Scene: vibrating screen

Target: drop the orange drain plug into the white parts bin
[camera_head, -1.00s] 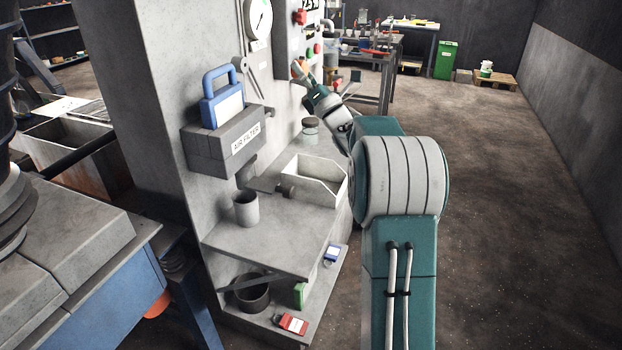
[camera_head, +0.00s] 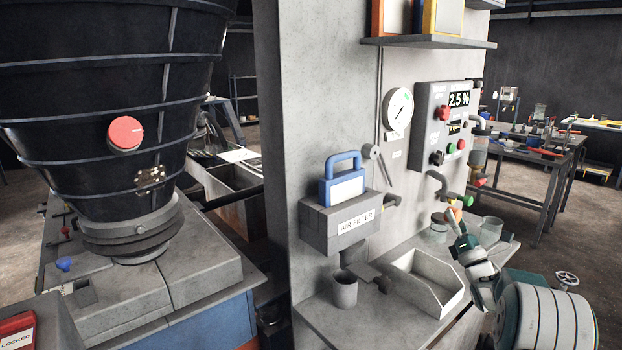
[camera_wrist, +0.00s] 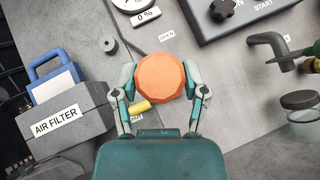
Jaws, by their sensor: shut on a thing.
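The orange drain plug (camera_wrist: 160,76) is a faceted disc held between the two fingers of my gripper (camera_wrist: 160,84) in the wrist view. In the head view my gripper (camera_head: 457,225) is at the right, with an orange patch by its fingertips. The white parts bin (camera_head: 413,291) is an open, slope-fronted tray on the grey ledge, empty as far as I see. My gripper is above and to the right of the bin in the picture. I cannot pick out the bin in the wrist view.
A grey cup (camera_head: 345,291) stands left of the bin. The air filter box (camera_head: 335,222) with a blue-handled item juts from the wall above. A control panel (camera_head: 437,125), valve handles and glass jars (camera_head: 491,230) are near my gripper.

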